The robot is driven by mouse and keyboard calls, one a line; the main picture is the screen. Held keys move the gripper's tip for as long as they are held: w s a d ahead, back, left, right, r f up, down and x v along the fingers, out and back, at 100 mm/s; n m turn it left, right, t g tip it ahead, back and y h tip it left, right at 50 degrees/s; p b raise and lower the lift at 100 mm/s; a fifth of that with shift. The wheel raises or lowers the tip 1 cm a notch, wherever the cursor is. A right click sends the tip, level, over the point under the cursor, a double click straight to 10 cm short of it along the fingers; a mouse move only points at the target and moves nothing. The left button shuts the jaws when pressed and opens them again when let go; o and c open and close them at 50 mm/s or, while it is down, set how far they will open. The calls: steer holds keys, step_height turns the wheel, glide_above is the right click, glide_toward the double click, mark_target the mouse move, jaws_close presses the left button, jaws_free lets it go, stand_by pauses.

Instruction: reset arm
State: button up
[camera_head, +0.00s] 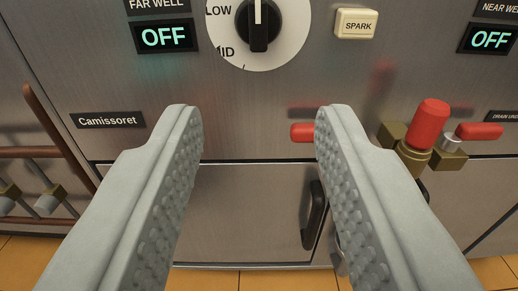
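My gripper (258,120) is in the lower middle of the picture. Its two grey fingers with bumpy inner faces stand wide apart. Nothing is between them except the view of the grill front beyond. The fingertips point at the steel panel (258,120), below a round control knob (258,25). I cannot tell how far the tips are from the panel.
A cream SPARK button (356,23) is at upper right. Displays reading OFF are at left (164,37) and right (488,38). A red-capped brass valve (429,125) stands out at right, beside red handles (479,131). A door with a dark handle (315,215) is below. Orange tiles (210,279) show at the bottom.

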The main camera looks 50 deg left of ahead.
steer(key=s+d+r+m+t+h, duration=0.1)
steer(key=d+r+m+t+h, duration=0.15)
steer(key=r, duration=0.45)
steer(key=s+d+r+m+t+h, duration=0.15)
steer(key=r+h, duration=0.25)
steer(key=r, duration=0.4)
steer(key=d+r+m+t+h, duration=0.1)
steer(key=r+t+h, duration=0.25)
steer(key=r, duration=0.35)
steer(key=s+r+m+h, duration=0.1)
steer(key=s+r, duration=0.2)
steer(key=s, duration=0.4)
steer(key=s+r+m+h, duration=0.1)
steer(key=s+r+m, duration=0.1)
steer(key=s+r, duration=0.2)
steer(key=s+d+r+m+g+h, duration=0.1)
steer(key=s+r, duration=0.3)
steer(key=s, duration=0.6)
steer(key=shift+r+m+h, duration=0.25)
steer(key=shift+m+h, duration=0.35)
steer(key=shift+d, duration=0.1)
